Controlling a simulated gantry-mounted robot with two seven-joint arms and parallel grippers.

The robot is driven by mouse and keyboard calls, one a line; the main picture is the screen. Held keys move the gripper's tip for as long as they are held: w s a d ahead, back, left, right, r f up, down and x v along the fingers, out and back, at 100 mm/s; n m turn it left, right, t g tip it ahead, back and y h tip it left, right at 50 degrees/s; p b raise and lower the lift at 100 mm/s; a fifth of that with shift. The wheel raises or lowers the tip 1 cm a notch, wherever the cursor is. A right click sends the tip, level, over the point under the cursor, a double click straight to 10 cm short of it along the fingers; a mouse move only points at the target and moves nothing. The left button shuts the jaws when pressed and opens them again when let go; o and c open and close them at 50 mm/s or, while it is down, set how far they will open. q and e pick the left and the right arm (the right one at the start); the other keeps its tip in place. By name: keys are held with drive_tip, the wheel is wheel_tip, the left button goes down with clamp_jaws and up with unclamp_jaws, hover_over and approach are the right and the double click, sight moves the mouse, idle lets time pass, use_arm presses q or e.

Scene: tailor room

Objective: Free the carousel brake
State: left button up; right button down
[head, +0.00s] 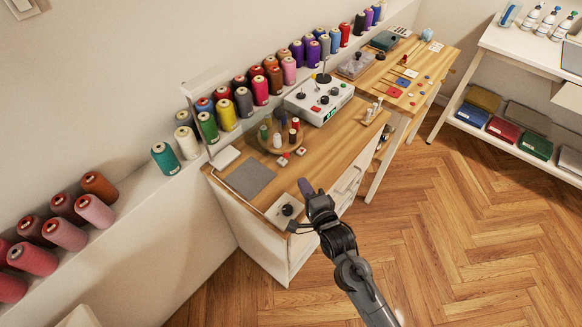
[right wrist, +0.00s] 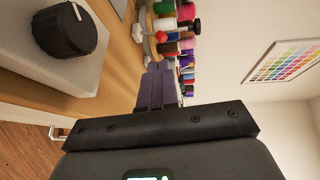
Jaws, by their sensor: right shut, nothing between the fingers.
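The carousel is a round wooden stand (head: 270,144) with several small thread spools on it, on the wooden cabinet top. Its edge also shows at the top of the right wrist view (right wrist: 149,36). Two small red parts, one at the carousel's front (head: 283,161) and one to its right (head: 301,151), show in the head view; I cannot tell which is the brake. A red knob (right wrist: 162,37) shows beyond my fingertips in the right wrist view. My right gripper (head: 305,186) is shut and empty, in front of the carousel, apart from it. My left gripper is not in view.
A white box with a black dial (head: 288,209) sits at the cabinet's front corner, close beside my right gripper. A grey mat (head: 249,178) lies to the left. A white control panel (head: 320,100) stands behind the carousel. Spools line the wall ledge.

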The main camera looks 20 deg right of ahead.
drive_tip(key=shift+w, duration=0.1)
drive_tip(key=w, duration=0.2)
drive_tip(key=w+f+b, duration=0.1)
drive_tip(key=w, duration=0.2)
drive_tip(key=w+b, duration=0.1)
drive_tip(key=w, duration=0.2)
drive_tip(key=shift+w+a+f, duration=0.1)
drive_tip(key=shift+w+f, duration=0.05)
drive_tip(key=shift+w, duration=0.7)
